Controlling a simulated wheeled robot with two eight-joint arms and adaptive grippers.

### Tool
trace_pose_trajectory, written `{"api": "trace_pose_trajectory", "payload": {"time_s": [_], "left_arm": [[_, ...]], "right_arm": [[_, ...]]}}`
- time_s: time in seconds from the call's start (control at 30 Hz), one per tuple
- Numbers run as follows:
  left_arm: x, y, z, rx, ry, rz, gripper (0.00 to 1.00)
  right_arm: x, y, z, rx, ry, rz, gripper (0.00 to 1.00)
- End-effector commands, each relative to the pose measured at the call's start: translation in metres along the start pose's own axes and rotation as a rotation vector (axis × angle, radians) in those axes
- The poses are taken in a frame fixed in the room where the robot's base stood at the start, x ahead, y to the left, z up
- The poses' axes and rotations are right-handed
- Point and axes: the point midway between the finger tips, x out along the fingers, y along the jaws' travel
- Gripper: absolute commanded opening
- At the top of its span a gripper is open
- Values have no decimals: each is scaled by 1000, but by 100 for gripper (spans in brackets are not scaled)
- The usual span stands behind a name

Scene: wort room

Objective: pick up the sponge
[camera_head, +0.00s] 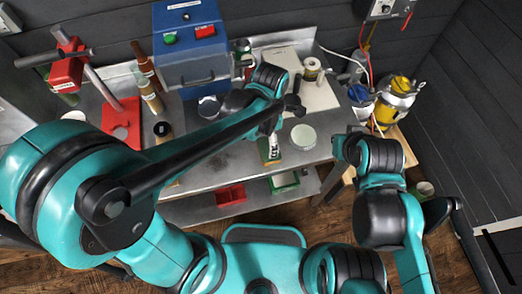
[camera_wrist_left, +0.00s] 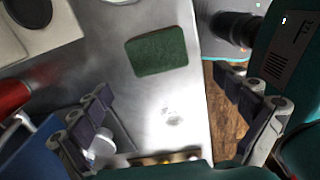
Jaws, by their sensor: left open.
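The sponge (camera_wrist_left: 157,52) is a dark green, rounded rectangle lying flat on the bare metal table (camera_wrist_left: 178,130) in the left wrist view. My left gripper (camera_wrist_left: 172,118) is open, with its two dark-padded fingers wide apart and nothing between them. The sponge lies beyond the fingertips in that view, apart from both fingers. In the head view my left arm reaches across the table, and its wrist hides part of the tabletop. I cannot make out the sponge there for sure. My right arm is folded at the right; its gripper cannot be made out.
A blue box (camera_head: 190,60) with green and red buttons stands at the back. Brown bottles (camera_head: 150,92) and a red stand (camera_head: 121,122) are on the left. A white board (camera_head: 318,97) and a pale round dish (camera_head: 303,136) lie on the right. A lower shelf holds a red bin (camera_head: 231,194).

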Motion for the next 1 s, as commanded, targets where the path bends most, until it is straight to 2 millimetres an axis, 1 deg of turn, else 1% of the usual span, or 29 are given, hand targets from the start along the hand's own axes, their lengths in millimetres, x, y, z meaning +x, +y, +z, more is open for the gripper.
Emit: {"api": "trace_pose_trajectory", "payload": {"time_s": [0.1,0.37,0.5,0.6,0.73,0.93,1.0], "left_arm": [[7,-2,5,-49,10,-11,100],[38,0,6,-56,10,-12,100],[61,4,9,-55,10,-11,100],[74,4,9,-55,10,-11,100],[82,4,9,-55,10,-11,100],[81,4,9,-54,10,-11,100],[81,4,8,-54,10,-11,87]], "right_arm": [[0,0,0,0,0,0,0],[10,0,7,0,0,0,0],[18,0,13,0,0,0,0],[22,0,16,0,0,0,0],[23,0,17,0,0,0,0],[22,0,16,0,0,0,0],[22,0,16,0,0,0,0]]}}
